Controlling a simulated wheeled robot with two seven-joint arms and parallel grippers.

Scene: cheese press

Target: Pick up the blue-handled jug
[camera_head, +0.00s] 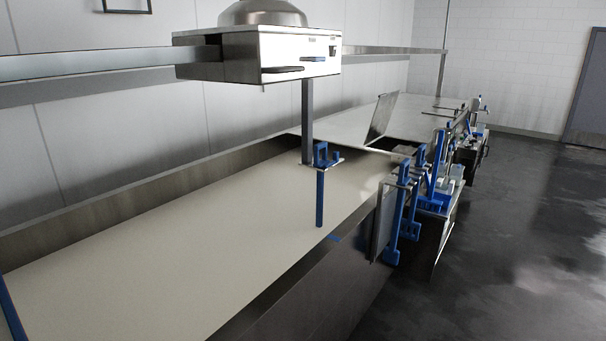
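I cannot make out a blue-handled jug for certain. Several blue-handled items (405,222) hang or stand in a cluster along the right side of the vat, too small and crowded to tell apart. A pale, bluish object (455,172) is among them, but I cannot tell if it is a jug. A blue bar (12,311) is cut off at the lower left edge. Neither of my grippers is in view.
A long steel vat (115,188) full of whitish contents runs diagonally away. A blue upright tool (320,197) stands in it near a grey post. A steel box (258,58) hangs on a rail above. Dark wet floor (520,240) is clear at right.

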